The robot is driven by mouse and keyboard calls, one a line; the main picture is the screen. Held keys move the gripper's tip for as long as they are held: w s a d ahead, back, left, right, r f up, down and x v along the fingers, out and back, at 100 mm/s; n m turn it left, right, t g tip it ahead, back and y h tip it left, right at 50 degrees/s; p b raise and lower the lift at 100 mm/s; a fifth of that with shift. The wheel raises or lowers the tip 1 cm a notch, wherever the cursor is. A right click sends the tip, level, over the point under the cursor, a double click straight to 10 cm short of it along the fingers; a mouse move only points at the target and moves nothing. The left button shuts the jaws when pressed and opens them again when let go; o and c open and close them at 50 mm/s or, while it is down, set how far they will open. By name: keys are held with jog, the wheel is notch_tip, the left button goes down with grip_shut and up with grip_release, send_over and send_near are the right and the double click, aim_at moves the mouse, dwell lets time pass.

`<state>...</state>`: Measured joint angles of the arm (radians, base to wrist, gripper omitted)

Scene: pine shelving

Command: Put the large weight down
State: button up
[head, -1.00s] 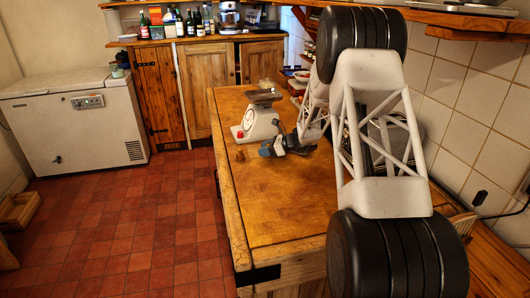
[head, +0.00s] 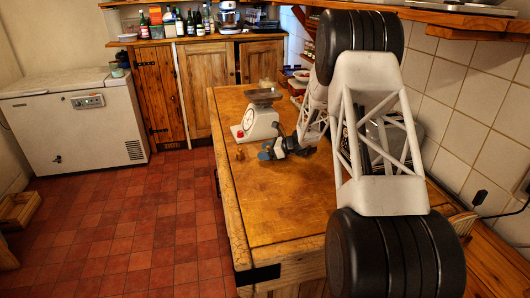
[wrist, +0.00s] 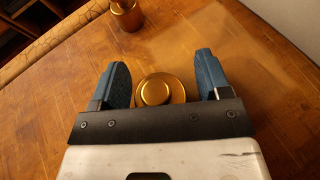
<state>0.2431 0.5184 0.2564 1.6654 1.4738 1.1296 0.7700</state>
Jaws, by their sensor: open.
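The large weight (wrist: 160,90) is a round brass piece with a raised knob, seen from above in the wrist view. It stands on the wooden worktop (head: 270,210). My gripper (wrist: 162,64) is open, with one blue finger on each side of the weight and a visible gap on both sides. The dark palm edge hides the near rim of the weight. In the head view my gripper (head: 271,150) is low over the worktop, in front of the scale, and I cannot make out the large weight there.
A smaller brass weight (wrist: 126,15) stands farther off near the worktop's edge; it also shows in the head view (head: 240,155). A white kitchen scale (head: 260,122) with a dark pan stands just behind my gripper. The front of the worktop is clear.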

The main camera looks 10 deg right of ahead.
jog(key=shift+r, duration=0.15)
jog(key=shift+d+r, duration=0.1)
jog(key=shift+d, duration=0.05)
jog(key=shift+v, duration=3.6)
jog(key=shift+s, duration=0.1)
